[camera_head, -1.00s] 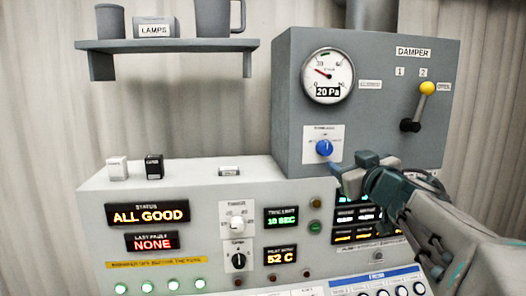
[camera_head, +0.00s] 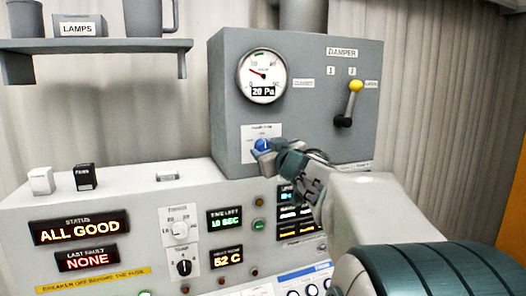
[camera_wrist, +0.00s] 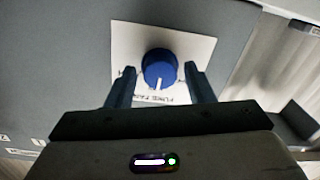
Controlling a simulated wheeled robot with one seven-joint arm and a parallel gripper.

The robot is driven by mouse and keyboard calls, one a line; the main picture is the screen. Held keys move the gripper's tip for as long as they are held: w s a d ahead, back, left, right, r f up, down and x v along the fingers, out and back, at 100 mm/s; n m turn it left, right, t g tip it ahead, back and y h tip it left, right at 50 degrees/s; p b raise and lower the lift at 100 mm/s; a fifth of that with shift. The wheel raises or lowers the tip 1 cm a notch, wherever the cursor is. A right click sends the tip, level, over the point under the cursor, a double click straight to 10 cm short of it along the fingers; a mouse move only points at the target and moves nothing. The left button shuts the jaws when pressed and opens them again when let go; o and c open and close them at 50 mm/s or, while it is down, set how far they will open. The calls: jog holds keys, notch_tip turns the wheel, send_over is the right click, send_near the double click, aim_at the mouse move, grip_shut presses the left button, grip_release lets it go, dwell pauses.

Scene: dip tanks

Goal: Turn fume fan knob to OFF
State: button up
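The fume fan knob (camera_head: 262,146) is blue and round, on a white label plate on the front of the grey box. In the wrist view the knob (camera_wrist: 159,68) has a white pointer line toward the bottom of the picture. The plate (camera_wrist: 190,45) carries lettering partly hidden by the knob and fingers. My gripper (camera_head: 262,155) is at the knob in the head view. In the wrist view my gripper (camera_wrist: 160,85) is open, with one finger on each side of the knob and visible gaps between. Whether the fingertips reach past the knob's face is hard to tell.
A round gauge (camera_head: 262,76) reading 20 Pa is above the knob. A yellow-tipped damper lever (camera_head: 350,103) is to its right. The white control panel (camera_head: 130,205) with displays and smaller knobs lies below. A shelf (camera_head: 110,46) is at upper left.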

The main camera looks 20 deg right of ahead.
jog(key=c, duration=0.7)
jog(key=shift+a, duration=0.1)
jog(key=shift+o, duration=0.2)
jog(key=n, duration=0.5)
jog(key=shift+n, duration=0.4)
jog(key=n+b, duration=0.1)
jog(key=n, duration=0.4)
jog(key=shift+n, duration=0.4)
